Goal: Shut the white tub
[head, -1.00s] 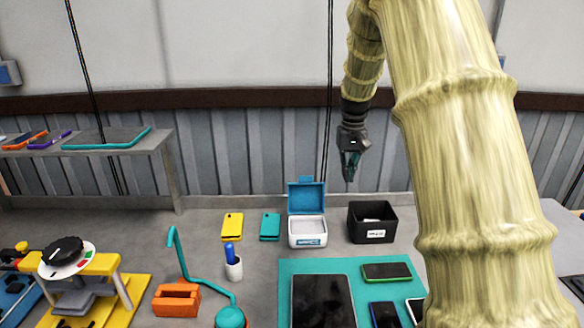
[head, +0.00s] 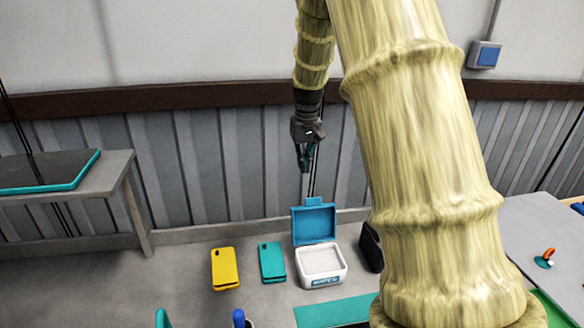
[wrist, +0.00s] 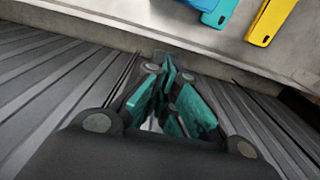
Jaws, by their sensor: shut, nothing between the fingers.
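The white tub (head: 321,268) stands on the grey worktop in the head view. Its blue lid (head: 313,223) is open and stands up at the tub's back edge. My gripper (head: 304,166) is shut and empty, pointing down above and behind the raised lid, apart from it. In the wrist view the teal fingers of my gripper (wrist: 170,82) are together with nothing between them. A bit of blue, probably the lid (wrist: 190,3), shows at the top edge there; the white body is out of that view.
A teal phone (head: 272,262) and a yellow phone (head: 225,268) lie left of the tub. A black bin (head: 371,248) on its right is partly hidden by my arm. A teal mat (head: 333,312) lies in front. The ribbed wall (head: 180,170) rises behind.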

